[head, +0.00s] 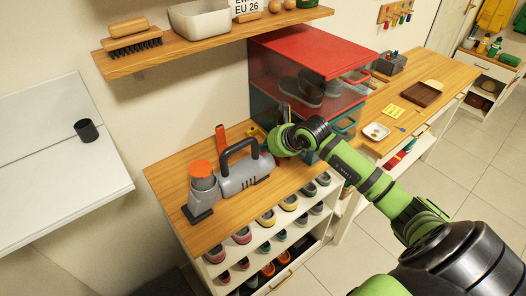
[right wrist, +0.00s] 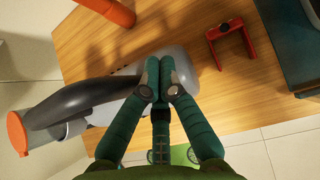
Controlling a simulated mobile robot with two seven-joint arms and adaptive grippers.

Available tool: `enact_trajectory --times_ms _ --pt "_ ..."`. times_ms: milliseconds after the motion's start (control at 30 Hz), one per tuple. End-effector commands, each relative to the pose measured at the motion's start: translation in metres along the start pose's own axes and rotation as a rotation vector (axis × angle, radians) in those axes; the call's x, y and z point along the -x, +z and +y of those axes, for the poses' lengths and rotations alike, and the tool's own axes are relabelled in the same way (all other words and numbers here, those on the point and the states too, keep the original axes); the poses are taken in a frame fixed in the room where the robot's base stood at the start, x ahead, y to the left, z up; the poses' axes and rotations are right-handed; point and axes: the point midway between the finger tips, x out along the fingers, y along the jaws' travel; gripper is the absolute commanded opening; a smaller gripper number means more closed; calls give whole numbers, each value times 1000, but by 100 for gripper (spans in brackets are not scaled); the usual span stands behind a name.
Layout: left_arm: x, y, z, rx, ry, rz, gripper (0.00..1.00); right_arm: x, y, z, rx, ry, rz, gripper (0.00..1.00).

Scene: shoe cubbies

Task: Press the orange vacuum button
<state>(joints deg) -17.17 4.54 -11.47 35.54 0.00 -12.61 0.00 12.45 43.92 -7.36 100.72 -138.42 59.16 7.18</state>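A grey handheld vacuum (head: 243,175) with a black handle lies on the wooden top of the shoe cubby. A round orange part (head: 201,168) faces up at its left end; it also shows as an orange disc (right wrist: 17,135) in the right wrist view. I cannot tell a separate button. My right gripper (head: 269,147) is at the vacuum's right end, away from the orange part. In the right wrist view its fingers (right wrist: 160,74) are together, with nothing seen between them, over the grey body (right wrist: 182,70). Whether they touch it is unclear. My left gripper is not in view.
An orange upright piece (head: 220,138) stands behind the vacuum. A red bracket (right wrist: 232,42) lies near the right end. A red-topped case (head: 315,48) stands to the right, and a shelf (head: 200,45) hangs above. Shoes (head: 266,218) fill the cubby below.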

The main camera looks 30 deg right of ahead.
Motion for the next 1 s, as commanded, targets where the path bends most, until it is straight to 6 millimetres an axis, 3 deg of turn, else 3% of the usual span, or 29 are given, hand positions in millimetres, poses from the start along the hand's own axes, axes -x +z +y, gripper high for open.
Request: enact_trajectory --times_ms 1000 --pt "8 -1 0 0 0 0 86 12 12 0 1 0 0 0"
